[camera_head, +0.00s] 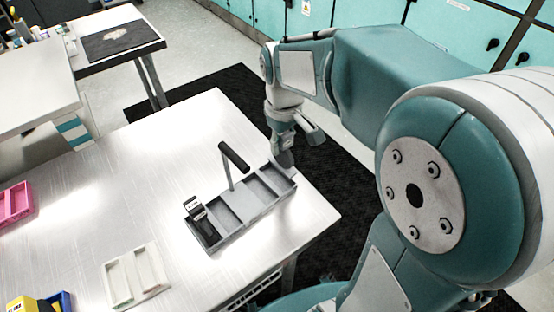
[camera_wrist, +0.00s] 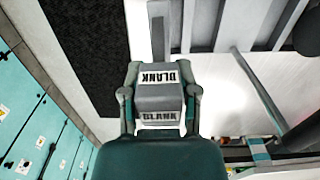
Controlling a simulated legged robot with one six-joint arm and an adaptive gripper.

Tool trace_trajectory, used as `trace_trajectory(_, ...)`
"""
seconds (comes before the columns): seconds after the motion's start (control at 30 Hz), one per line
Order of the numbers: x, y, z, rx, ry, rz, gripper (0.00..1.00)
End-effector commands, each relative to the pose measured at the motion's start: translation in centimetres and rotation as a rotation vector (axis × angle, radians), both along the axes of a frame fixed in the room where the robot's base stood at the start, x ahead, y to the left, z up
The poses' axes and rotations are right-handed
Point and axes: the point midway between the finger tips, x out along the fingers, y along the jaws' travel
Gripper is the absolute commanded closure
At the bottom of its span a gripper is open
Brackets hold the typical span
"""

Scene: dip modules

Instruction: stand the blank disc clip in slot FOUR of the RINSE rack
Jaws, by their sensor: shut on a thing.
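The blank disc clip (camera_wrist: 160,98) is a grey block with white labels reading BLANK. My gripper (camera_wrist: 159,76) is shut on it, one finger on each side. In the head view my gripper (camera_head: 287,147) is at the far right end of a grey rack (camera_head: 250,224), with the clip (camera_head: 285,160) pointing down beside or over that end. I cannot tell whether it touches the rack. The rack has several compartments and an upright black-handled post. Another dark clip with a pale label (camera_head: 195,208) stands in its near left end. No rack name or slot numbers are readable.
The rack stands near the right edge of a white table (camera_head: 120,190). A white tray (camera_head: 137,276), a pink tray (camera_head: 14,203) and a blue and yellow container (camera_head: 40,303) lie to the left. A black mat (camera_head: 345,195) covers the floor beyond the table edge.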

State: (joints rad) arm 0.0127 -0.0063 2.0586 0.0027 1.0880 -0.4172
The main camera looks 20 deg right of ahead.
Motion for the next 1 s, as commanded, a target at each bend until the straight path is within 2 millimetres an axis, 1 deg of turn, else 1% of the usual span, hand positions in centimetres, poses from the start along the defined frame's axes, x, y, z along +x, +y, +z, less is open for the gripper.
trace_trajectory(0.03,0.0,0.3,-0.6,-0.002,0.003,0.002,1.0)
trace_trajectory(0.17,0.0,0.7,-2.0,-0.006,0.003,0.003,1.0)
trace_trajectory(0.33,0.0,0.6,-4.3,-0.004,0.002,0.003,1.0)
trace_trajectory(0.4,0.0,0.5,-4.7,-0.004,0.001,0.002,1.0)
trace_trajectory(0.57,0.0,0.2,-4.7,-0.001,-0.001,0.002,1.0)
trace_trajectory(0.73,0.0,0.4,-5.0,-0.002,0.0,0.001,1.0)
trace_trajectory(0.77,0.0,0.5,-5.0,-0.003,0.0,0.001,0.51)
trace_trajectory(0.8,0.0,0.5,-4.9,-0.004,-0.001,0.002,0.33)
trace_trajectory(0.83,0.0,0.5,-4.9,-0.004,-0.001,0.002,0.25)
trace_trajectory(1.0,0.0,0.5,-4.9,-0.004,-0.001,0.002,0.25)
